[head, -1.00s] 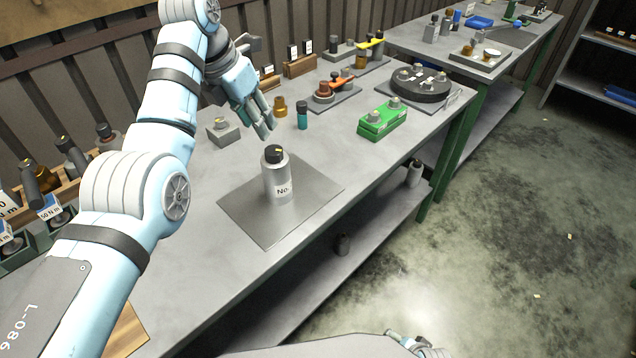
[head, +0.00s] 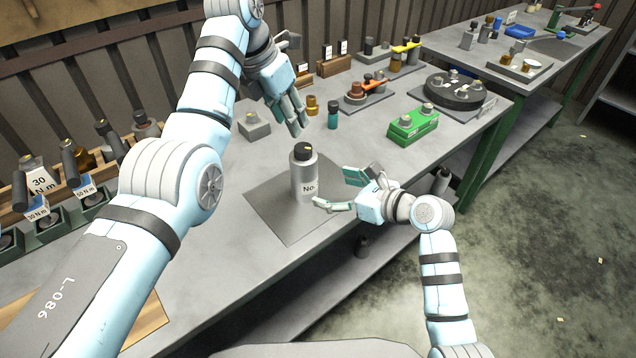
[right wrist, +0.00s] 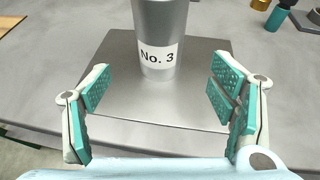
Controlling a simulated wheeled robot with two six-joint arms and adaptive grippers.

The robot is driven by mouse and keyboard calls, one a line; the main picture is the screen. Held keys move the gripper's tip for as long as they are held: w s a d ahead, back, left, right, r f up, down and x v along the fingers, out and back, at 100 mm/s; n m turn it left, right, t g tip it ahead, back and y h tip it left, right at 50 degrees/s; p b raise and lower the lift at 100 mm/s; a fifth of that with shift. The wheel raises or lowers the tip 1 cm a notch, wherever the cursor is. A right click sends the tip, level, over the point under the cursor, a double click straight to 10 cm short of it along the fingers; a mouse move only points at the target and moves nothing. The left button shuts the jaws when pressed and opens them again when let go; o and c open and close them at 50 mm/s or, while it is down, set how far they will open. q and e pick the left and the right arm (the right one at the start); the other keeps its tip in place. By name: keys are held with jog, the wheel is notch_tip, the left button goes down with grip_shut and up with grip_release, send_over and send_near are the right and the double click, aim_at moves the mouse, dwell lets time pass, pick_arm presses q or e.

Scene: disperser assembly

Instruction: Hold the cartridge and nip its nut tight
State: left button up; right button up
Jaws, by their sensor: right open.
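The cartridge (head: 304,175) is a silver cylinder with a dark nut (head: 303,151) on top. It stands upright on a grey metal plate (head: 275,222); its label reads "No. 3" in the right wrist view (right wrist: 158,75). My right gripper (head: 335,190) is open just right of the cartridge, and the right wrist view shows the cartridge beyond its spread fingers (right wrist: 160,110), with a gap between. My left gripper (head: 298,122) hangs above the bench behind the cartridge, apart from it; whether its fingers are open is unclear. The nut is out of the right wrist view.
Behind stand a grey block (head: 253,126), a brass part (head: 312,104) and a teal-and-black bottle (head: 333,116). A green block (head: 413,125) and a round black fixture (head: 455,92) lie to the right. Torque tools labelled in N m (head: 75,165) stand in a rack at left.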

aim_at(304, 181)
jog(key=x, duration=1.1)
jog(key=shift+f, duration=0.1)
grip_shut()
jog(key=c, duration=0.7)
grip_release()
jog(key=c, duration=1)
jog(key=shift+c, duration=0.2)
